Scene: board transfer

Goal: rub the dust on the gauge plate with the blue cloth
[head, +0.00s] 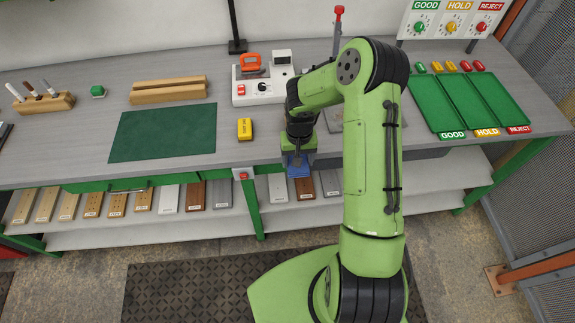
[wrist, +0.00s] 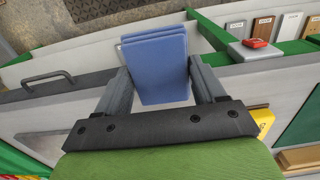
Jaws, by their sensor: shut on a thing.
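My gripper (head: 298,153) is shut on the folded blue cloth (head: 298,168), near the table's front edge in the head view. In the wrist view the cloth (wrist: 157,75) sits between the two grey fingers of my gripper (wrist: 161,72), its layers stacked. The grey plate, which looks like the gauge plate (head: 333,125), lies on the table right of my gripper, partly hidden behind my arm.
A yellow block (head: 245,129) and a green mat (head: 163,132) lie left of my gripper. A white device with an orange part (head: 252,90) stands behind it. Green sorting trays (head: 437,108) are at the right. Boards fill the shelf below (head: 91,203).

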